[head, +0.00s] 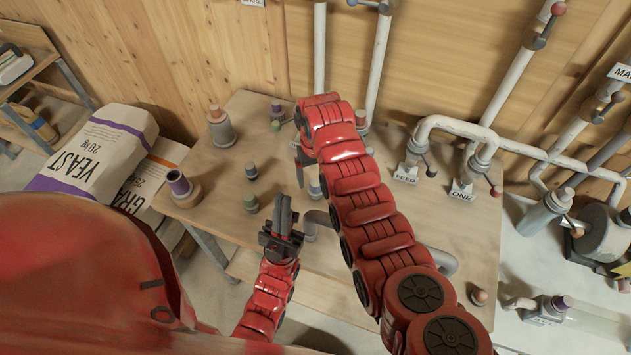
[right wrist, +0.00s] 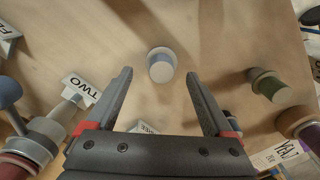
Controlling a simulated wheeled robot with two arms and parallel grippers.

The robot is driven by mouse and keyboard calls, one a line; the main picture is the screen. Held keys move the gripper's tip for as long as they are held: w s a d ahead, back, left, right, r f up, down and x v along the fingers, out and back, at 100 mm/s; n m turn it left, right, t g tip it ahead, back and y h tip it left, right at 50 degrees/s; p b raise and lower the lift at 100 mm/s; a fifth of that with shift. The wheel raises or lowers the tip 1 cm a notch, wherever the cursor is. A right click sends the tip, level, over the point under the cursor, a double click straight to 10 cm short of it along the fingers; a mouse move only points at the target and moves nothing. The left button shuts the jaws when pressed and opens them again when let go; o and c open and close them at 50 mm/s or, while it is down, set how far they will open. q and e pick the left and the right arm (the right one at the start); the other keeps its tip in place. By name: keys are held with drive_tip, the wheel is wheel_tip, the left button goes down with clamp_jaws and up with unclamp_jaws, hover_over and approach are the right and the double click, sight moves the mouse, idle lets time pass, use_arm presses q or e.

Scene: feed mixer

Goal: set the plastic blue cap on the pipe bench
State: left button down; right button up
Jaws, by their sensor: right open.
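A pale blue cap (right wrist: 161,65) with a whitish rim stands on the wooden bench top, ahead of and between my right fingertips in the right wrist view. A small blue-topped piece (head: 315,188) beside my right gripper in the head view looks like the same cap. My right gripper (head: 303,170) points down over the bench; in the right wrist view it is open (right wrist: 160,92) with nothing between its fingers. My left gripper (head: 283,207) is over the bench's front left part, its fingers close together. The pipe bench (head: 440,225) has a bare wooden top.
Several small capped pieces stand on the bench's left, including a purple-topped one (head: 180,183) and an orange-topped one (head: 220,127). White pipes (head: 455,127) with valves and FEED and ONE labels rise at the back right. The bench's right middle looks clear.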

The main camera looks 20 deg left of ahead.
sight(315, 180)
wheel_tip(315, 180, up, 6)
drive_tip(key=shift+b, duration=0.85)
wheel_tip(315, 180, up, 3)
drive_tip(key=p, duration=0.3)
drive_tip(key=shift+s+r, duration=0.1)
drive_tip(key=shift+r, duration=0.1)
